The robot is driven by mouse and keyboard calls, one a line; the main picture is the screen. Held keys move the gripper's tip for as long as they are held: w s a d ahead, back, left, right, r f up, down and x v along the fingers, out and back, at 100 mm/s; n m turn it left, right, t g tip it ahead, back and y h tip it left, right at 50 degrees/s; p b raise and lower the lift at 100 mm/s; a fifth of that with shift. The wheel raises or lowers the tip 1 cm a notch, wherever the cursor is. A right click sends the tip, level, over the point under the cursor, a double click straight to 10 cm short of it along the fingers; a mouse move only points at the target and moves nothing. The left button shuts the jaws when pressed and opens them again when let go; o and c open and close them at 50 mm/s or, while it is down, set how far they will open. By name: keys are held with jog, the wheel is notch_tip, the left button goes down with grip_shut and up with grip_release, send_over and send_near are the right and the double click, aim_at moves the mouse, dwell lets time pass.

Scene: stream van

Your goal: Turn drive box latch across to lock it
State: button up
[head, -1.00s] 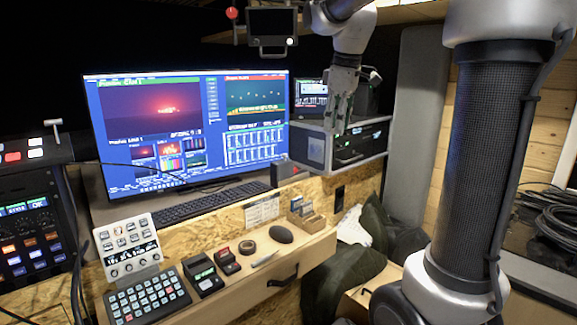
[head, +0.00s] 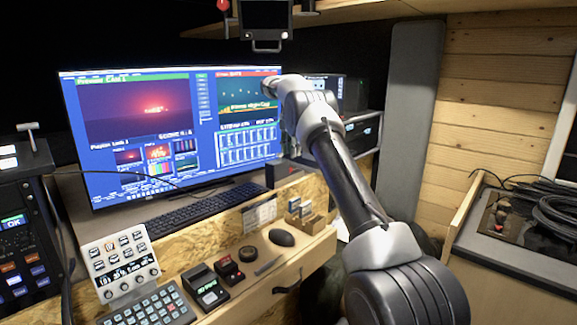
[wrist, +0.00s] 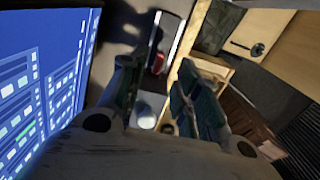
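I cannot make out the drive box latch for certain in either view. In the wrist view my gripper (wrist: 158,90) is open, with its two dark fingers apart and nothing held between them. Past the fingertips are a small thing with a red part (wrist: 157,63) and a pale wooden edge. In the head view my arm reaches up in front of the monitor's right edge, and its own links hide the gripper. A small dark box (head: 283,174) stands on the ledge at the monitor's right end. My gripper touches nothing that I can see.
The large monitor (head: 150,120) is close on the left. Equipment cases (head: 362,132) stand behind my arm. The desk holds a keyboard (head: 190,207), a mouse (head: 281,238), a card holder (head: 312,222) and a control panel (head: 122,262). A cable coil (head: 545,215) lies at right.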

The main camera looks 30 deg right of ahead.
notch_tip(320, 180, down, 6)
jog(key=shift+f, duration=0.25)
jog(key=shift+c, duration=0.4)
grip_shut()
